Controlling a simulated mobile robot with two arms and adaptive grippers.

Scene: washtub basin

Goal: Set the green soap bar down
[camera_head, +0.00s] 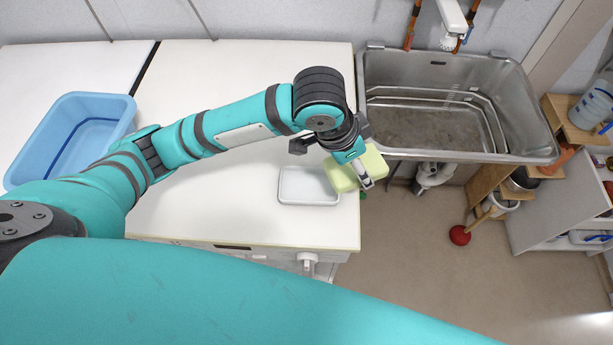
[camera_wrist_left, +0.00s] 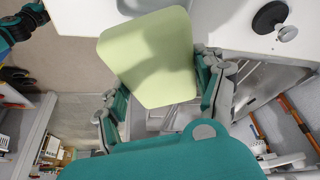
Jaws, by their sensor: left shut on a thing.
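The green soap bar (camera_head: 346,176) is pale green and block-shaped. My left gripper (camera_head: 362,172) is shut on it and holds it at the right edge of the white counter, beside and partly in front of a white tray (camera_head: 305,188). In the left wrist view the soap bar (camera_wrist_left: 150,58) sits tilted between the two fingers of my left gripper (camera_wrist_left: 160,95). I cannot tell how high it is above the counter.
A metal basin (camera_head: 535,150) stands to the right of the counter (camera_head: 200,220). A blue tub (camera_head: 115,108) sits at the left. A red plunger (camera_head: 459,236) stands on the floor. The counter left of the tray is clear.

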